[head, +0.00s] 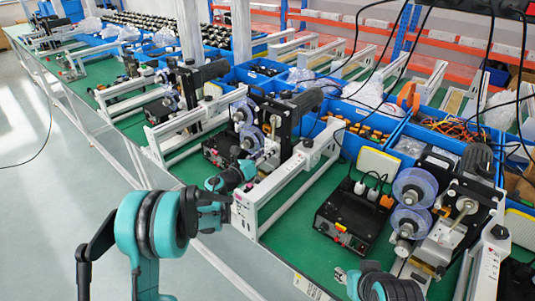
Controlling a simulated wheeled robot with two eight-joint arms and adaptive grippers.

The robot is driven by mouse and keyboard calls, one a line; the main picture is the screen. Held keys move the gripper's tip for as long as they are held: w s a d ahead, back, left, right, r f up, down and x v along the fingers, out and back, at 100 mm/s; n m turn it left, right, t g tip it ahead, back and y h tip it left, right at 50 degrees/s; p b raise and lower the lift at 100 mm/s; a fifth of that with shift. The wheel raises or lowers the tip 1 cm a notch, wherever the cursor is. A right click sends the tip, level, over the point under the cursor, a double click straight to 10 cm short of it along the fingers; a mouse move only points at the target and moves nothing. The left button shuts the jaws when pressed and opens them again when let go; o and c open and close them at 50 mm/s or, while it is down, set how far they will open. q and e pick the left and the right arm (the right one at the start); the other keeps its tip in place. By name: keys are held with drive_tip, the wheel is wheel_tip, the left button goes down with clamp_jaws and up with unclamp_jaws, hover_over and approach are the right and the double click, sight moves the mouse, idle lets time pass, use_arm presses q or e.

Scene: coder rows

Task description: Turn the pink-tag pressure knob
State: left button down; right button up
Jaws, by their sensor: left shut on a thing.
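My left gripper (247,168) reaches in from the left to a coder machine (283,130) in the middle of the bench. Its fingers are shut on a small part at the machine's front, just behind the near end of a white frame bar (300,160). The part is mostly hidden by the fingers, and I cannot read its tag, but it is where the pressure knob would be. My right arm shows at the bottom edge, with what looks like its gripper (345,276) low in front of the bench; its jaws are too unclear to tell.
A black control box (350,215) stands on the green bench top (290,250). Another coder machine with clear reels (413,187) stands to the right. Blue bins (375,117) line the back. More machines run away to the upper left. Grey floor (60,200) lies open at left.

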use_arm(q)
drive_tip(key=n, duration=0.4)
drive_tip(key=shift+n+b, duration=0.3)
drive_tip(key=shift+b, duration=0.1)
drive_tip(key=n, duration=0.5)
drive_tip(key=shift+b, duration=0.3)
drive_tip(key=n, duration=0.5)
drive_tip(key=shift+n+b, duration=0.3)
drive_tip(key=shift+n, duration=1.9)
drive_tip(key=c, duration=1.5)
unclamp_jaws()
drive_tip(key=v, duration=1.2)
